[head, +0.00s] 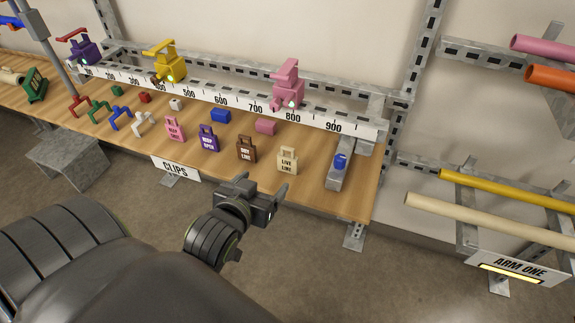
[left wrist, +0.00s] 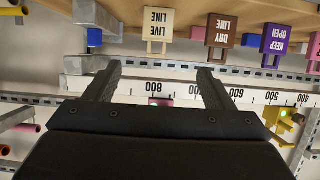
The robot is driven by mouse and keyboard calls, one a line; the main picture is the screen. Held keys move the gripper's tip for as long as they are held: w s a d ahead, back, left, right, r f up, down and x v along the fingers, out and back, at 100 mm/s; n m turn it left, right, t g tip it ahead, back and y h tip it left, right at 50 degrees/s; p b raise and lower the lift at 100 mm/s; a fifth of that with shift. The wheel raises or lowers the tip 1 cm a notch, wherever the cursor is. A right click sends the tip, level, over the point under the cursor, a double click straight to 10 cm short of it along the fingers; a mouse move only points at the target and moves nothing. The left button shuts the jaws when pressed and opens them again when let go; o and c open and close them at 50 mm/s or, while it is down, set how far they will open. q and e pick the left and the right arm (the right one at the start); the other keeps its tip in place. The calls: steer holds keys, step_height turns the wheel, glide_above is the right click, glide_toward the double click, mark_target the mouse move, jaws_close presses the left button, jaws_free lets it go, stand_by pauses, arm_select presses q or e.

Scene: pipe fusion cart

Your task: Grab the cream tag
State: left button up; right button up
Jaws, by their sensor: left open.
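The cream tag (head: 287,160), lettered "LIVE LINE", stands upright on the wooden bench near its front edge, to the right of the brown tag (head: 246,148). In the left wrist view the cream tag (left wrist: 159,22) appears at the top, beyond the fingertips and upside down. My left gripper (head: 265,190) is open and empty, in front of the bench edge and a little left of and nearer than the cream tag. In the left wrist view its two fingers (left wrist: 160,75) are spread apart with nothing between them. My right gripper is not in view.
Purple (head: 208,138) and pink (head: 175,129) tags stand left of the brown one. A grey block with a blue part (head: 340,163) is to the right. Small coloured blocks and clips lie behind and left. A numbered rail (head: 225,101) runs along the back.

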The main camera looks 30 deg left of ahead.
arm_select(q)
steer(key=b, duration=0.1)
glide_toward(287, 162)
steer(key=x, duration=0.5)
steer(key=shift+w+a+r, duration=0.1)
steer(key=shift+a+r, duration=0.15)
steer(key=shift+f+b+x, duration=0.2)
steer(key=shift+b+x, duration=0.05)
steer(key=shift+x, duration=1.2)
steer(key=shift+f+b+x, duration=0.15)
steer(key=shift+b+x, duration=0.05)
steer(key=shift+x, duration=1.25)
steer(key=shift+d, duration=0.2)
steer(key=c, duration=1)
steer(key=shift+r, duration=0.1)
steer(key=shift+c, duration=0.2)
